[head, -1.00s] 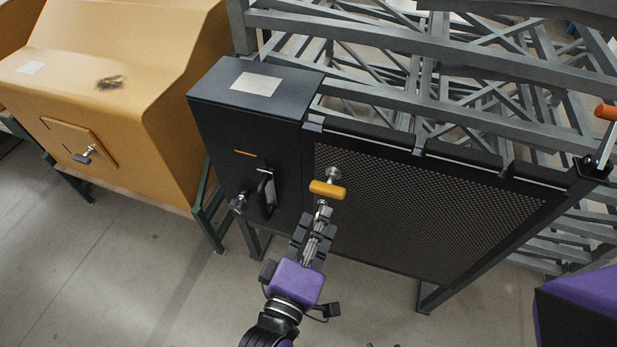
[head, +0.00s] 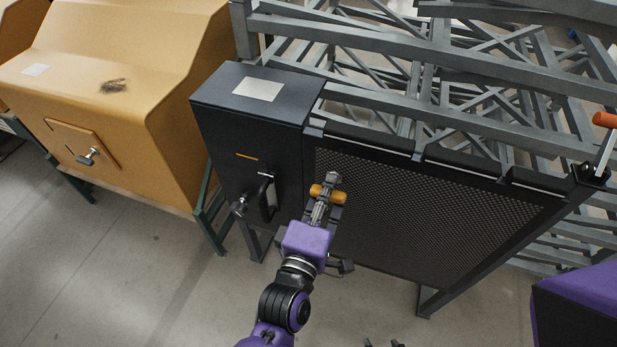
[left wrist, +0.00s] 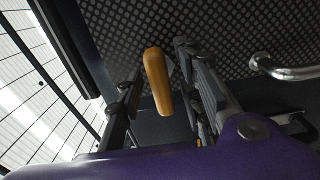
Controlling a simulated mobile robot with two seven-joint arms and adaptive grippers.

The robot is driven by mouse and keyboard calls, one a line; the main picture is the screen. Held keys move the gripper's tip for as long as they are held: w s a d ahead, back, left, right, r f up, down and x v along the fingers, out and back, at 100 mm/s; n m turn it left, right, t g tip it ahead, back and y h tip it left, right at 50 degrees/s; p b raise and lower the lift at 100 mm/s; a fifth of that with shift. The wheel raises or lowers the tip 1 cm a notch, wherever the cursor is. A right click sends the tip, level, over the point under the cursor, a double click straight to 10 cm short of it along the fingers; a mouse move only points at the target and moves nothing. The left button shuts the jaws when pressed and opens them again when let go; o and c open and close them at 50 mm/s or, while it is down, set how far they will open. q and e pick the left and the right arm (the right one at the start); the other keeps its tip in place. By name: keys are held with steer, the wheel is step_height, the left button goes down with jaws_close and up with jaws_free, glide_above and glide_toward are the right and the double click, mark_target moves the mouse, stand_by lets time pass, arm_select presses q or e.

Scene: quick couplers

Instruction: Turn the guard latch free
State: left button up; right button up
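The guard latch has an orange T-shaped handle (head: 327,194) at the left edge of the dark perforated guard panel (head: 420,205), beside the black box. My left gripper (head: 329,188) is at the handle, with its fingers on either side of it. In the left wrist view the orange handle (left wrist: 157,80) stands between the two open fingers (left wrist: 160,85), with a gap visible on both sides. The latch's shaft behind the handle is mostly hidden. Only two dark, separated tips of my right gripper (head: 383,343) show at the bottom edge of the head view.
The black box (head: 225,125) left of the panel carries a black handle (head: 267,197) and a metal knob (head: 239,207). A metal bar end (left wrist: 285,68) lies right of the fingers in the wrist view. An orange-tipped lever (head: 604,135) stands at the panel's far right corner.

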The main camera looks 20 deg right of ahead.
arm_select(q)
jaws_close()
